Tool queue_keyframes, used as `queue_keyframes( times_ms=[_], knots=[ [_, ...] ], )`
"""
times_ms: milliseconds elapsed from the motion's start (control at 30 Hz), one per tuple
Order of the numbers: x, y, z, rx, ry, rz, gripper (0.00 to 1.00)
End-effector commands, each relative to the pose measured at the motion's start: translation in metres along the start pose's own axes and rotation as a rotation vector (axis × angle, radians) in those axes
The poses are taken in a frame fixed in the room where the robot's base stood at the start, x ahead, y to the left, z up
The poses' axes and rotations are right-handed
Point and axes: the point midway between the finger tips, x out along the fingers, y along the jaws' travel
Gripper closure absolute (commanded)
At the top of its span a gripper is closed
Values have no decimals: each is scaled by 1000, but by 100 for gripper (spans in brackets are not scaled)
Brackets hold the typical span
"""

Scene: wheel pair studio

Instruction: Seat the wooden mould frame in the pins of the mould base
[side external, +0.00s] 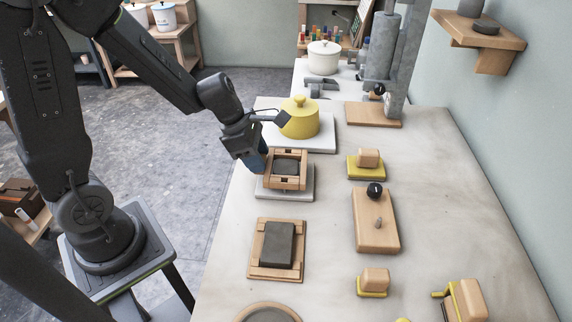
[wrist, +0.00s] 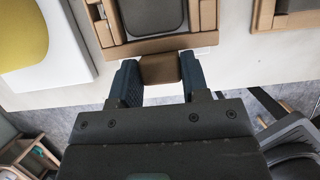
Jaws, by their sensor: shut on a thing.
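The wooden mould frame (side external: 287,155) is a light brown rectangular frame at the middle of the side external view. It also shows at the top of the wrist view (wrist: 160,46). It is over the pale grey mould base (side external: 284,195), whose near edge shows below it. A dark grey block (side external: 286,167) shows inside the frame's opening. My gripper (side external: 265,162) is at the frame's left side, its fingers shut on the frame's wooden tab (wrist: 160,70). The pins are hidden, and I cannot tell whether the frame touches the base.
A yellow lidded pot (side external: 299,121) on a white slab (side external: 316,145) stands just behind. A wooden board with a dark block (side external: 278,244) lies in front. Wooden and yellow tools (side external: 366,166) and a wooden board with a black knob (side external: 376,228) lie to the right.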

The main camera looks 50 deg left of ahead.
Motion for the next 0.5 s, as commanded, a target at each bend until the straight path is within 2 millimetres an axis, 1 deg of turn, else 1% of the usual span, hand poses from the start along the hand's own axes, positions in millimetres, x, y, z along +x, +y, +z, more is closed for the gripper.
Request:
queue_keyframes(
  times_ms=[500],
  knots=[
    [16, 0, -7, 0, 2, 2, 83]
  ],
)
